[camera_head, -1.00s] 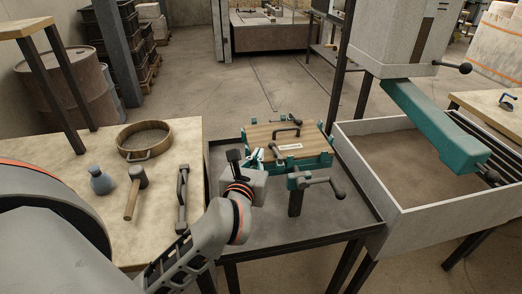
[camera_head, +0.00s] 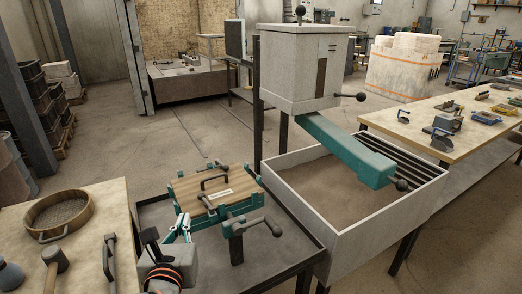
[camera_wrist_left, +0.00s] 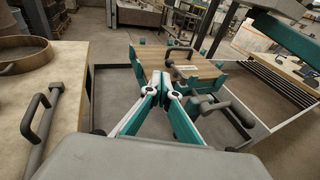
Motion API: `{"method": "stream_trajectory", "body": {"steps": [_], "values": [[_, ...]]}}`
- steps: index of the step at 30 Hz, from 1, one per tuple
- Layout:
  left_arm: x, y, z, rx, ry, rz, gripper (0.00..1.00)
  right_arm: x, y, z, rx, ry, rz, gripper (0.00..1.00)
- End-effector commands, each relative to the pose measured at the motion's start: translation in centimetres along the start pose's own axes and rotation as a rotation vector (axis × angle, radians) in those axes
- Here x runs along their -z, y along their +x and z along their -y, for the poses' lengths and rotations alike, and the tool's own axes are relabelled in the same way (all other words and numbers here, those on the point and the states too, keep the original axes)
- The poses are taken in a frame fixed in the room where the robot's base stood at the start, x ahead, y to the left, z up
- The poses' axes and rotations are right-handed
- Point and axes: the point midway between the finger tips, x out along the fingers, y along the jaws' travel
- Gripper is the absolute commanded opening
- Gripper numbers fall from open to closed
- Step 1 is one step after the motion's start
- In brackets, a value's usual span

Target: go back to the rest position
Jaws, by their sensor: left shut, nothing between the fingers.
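My left gripper (camera_head: 184,222) is at the bottom of the head view, at the left edge of the dark metal table. Its fingers are together and empty; the left wrist view shows the closed fingertips (camera_wrist_left: 165,82) too. They point at a clamped wooden mould (camera_head: 205,185) with teal clamps and dark handles. The mould also shows in the left wrist view (camera_wrist_left: 205,68), just beyond the fingertips. I cannot tell whether they touch it. My right gripper is not in view.
A wooden bench (camera_head: 100,197) at left bears a round sieve (camera_head: 61,212), a mallet (camera_head: 55,262) and a bar-handled tool (camera_head: 109,257). A grey furnace (camera_head: 290,62) with a teal spout (camera_head: 345,150) stands above a sand-filled box (camera_head: 325,188). Another bench (camera_head: 400,120) holds several tools at right.

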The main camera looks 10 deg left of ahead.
Motion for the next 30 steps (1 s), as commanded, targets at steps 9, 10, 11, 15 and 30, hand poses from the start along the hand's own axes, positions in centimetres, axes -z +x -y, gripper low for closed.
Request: {"method": "stream_trajectory", "body": {"steps": [9,10,11,15,30], "values": [[-3.2,-0.6,-2.4,-0.165,0.518,0.291,0.0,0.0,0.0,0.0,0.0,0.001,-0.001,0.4],[-3.5,-0.9,-2.2,-0.184,0.618,0.334,0.0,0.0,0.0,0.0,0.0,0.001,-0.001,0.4],[-3.7,-1.2,-1.9,-0.201,0.721,0.377,0.0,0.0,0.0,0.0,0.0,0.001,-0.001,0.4],[-2.5,-3.0,1.7,-0.228,1.228,0.547,0.0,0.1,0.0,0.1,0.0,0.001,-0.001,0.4],[26.5,-8.1,8.9,0.3,2.881,0.9,0.0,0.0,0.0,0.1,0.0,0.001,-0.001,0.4]]}}
